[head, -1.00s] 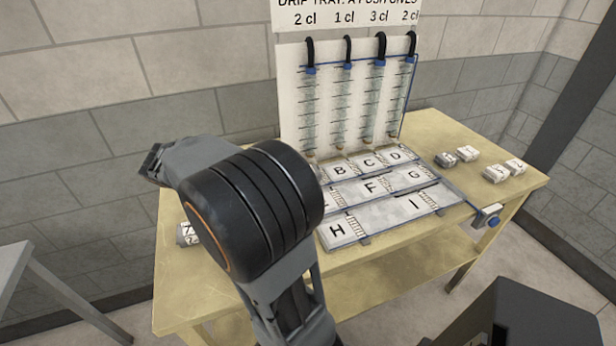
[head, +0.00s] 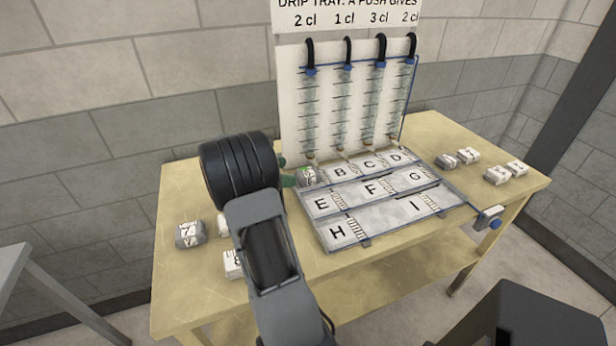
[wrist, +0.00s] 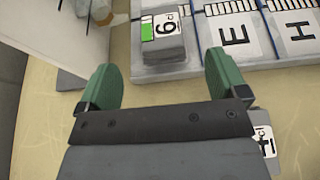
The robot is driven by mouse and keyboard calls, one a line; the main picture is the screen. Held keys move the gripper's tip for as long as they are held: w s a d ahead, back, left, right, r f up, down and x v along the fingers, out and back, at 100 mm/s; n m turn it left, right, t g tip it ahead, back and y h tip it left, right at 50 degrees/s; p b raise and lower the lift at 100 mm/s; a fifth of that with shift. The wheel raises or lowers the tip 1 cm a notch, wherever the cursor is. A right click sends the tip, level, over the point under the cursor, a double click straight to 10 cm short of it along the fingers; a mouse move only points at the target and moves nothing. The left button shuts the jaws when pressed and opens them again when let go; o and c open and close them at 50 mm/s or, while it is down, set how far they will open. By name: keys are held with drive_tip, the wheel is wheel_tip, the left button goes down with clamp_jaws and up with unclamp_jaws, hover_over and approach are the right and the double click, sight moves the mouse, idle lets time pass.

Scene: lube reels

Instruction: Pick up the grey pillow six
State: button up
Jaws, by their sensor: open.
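The grey pillow six (wrist: 162,38) is a grey block with a white label bearing a "6" and a green patch. In the wrist view it sits at the top centre, on the edge of the lettered tray. In the head view it (head: 308,177) rests on the tray's back row, left of the B place. My gripper (wrist: 160,85) is open and empty, its green fingers spread, with the pillow just beyond the fingertips and lined up roughly between them. In the head view my gripper (head: 286,172) is beside the pillow's left side, partly hidden by my arm.
The lettered tray (head: 400,208) lies on the yellow table (head: 190,275). A panel with several tubes (head: 295,110) stands behind it. A grey block marked 7 (head: 190,234) and other blocks, partly hidden by my arm, lie on the left. Several blocks (head: 497,175) lie on the right.

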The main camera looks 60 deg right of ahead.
sight(300, 174)
drive_tip(key=shift+x, duration=2.9)
drive_tip(key=shift+a, duration=0.1)
drive_tip(key=shift+c, duration=0.3)
drive_tip(key=c, duration=1)
